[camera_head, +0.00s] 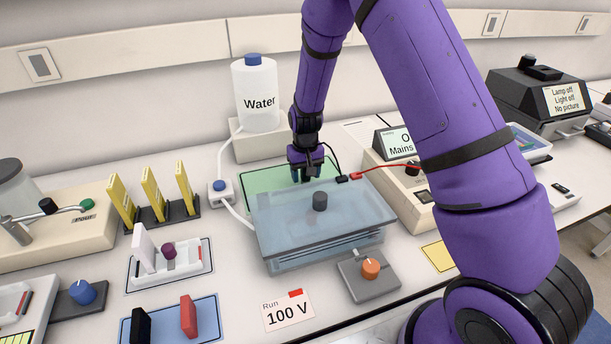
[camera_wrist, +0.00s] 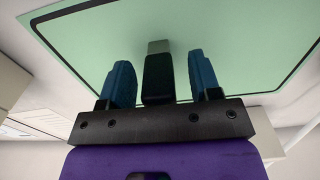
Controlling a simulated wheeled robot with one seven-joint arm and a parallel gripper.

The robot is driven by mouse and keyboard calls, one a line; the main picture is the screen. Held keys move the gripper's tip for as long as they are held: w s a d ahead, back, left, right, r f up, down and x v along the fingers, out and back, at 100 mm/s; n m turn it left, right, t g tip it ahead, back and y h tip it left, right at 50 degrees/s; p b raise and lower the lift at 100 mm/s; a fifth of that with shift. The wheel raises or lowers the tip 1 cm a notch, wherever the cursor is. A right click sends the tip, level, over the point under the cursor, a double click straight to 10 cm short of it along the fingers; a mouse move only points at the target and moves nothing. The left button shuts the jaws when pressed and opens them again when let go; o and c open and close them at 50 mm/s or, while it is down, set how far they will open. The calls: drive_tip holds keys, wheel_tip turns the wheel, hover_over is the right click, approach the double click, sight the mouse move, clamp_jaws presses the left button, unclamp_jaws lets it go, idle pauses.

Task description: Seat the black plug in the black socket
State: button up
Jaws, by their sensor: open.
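My gripper (camera_head: 304,174) reaches down over the green mat (camera_head: 262,180), behind the clear blue tank (camera_head: 320,250). In the wrist view its two blue fingers (camera_wrist: 158,82) are apart. A dark block with a grey end (camera_wrist: 158,80) shows between them, with a gap on each side; I cannot tell whether it is the plug. A small black connector (camera_head: 341,178) on a black lead lies at the tank's back right, beside a red one (camera_head: 356,175) on a red lead. I cannot make out which part is the black socket.
A Water bottle (camera_head: 255,95) stands behind the mat. The Mains unit (camera_head: 390,178) is right of the tank. An orange-knobbed box (camera_head: 370,269) is in front. Black (camera_head: 140,325) and red (camera_head: 188,316) blocks stand on a blue mat at front left. Yellow plates (camera_head: 152,195) stand at left.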

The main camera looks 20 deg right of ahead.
clamp_jaws()
